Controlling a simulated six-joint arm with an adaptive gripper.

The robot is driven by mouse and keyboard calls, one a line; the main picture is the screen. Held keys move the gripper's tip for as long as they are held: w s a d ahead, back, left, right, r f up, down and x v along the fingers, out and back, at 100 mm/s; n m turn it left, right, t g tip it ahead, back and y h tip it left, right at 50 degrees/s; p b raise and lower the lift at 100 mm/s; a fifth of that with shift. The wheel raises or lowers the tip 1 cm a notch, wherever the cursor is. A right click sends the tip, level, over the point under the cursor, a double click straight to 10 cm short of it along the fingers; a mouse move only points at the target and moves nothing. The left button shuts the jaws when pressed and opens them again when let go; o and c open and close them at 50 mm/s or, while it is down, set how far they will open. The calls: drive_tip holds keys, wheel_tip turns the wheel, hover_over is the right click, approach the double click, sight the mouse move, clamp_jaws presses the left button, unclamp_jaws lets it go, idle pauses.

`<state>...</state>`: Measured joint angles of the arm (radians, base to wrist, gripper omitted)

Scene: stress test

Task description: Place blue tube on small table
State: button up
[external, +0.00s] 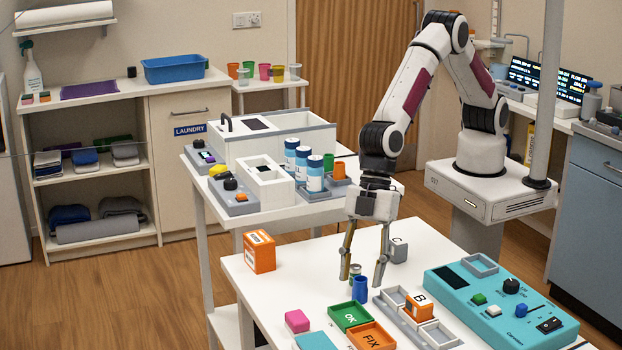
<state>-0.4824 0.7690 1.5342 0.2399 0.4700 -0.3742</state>
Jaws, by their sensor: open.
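A small upright blue tube (360,289) stands on the white front table (265,290), beside the green OK tray. My gripper (361,281) points down over it with its two fingers apart, one to each side of the tube in the picture. Whether the tube lies exactly between the fingers in depth I cannot tell. A small greyish-green cylinder (354,271) stands just behind the tube. A small white table (290,86) with coloured cups stands at the back wall.
The green tray (350,317), orange FIX tray (372,337), orange B block (418,307) and teal control panel (500,300) crowd the right and front. An orange box (259,251) and pink block (297,321) stand left. A second white table (200,171) holds bottles and equipment.

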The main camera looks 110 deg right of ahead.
drive_tip(key=shift+x, duration=1.2)
drive_tip(key=shift+d, duration=0.1)
drive_tip(key=c, duration=1.1)
drive_tip(key=shift+r, duration=0.15)
drive_tip(key=shift+r, duration=4.9)
drive_tip(key=shift+s+f, duration=0.1)
drive_tip(key=shift+s, duration=0.05)
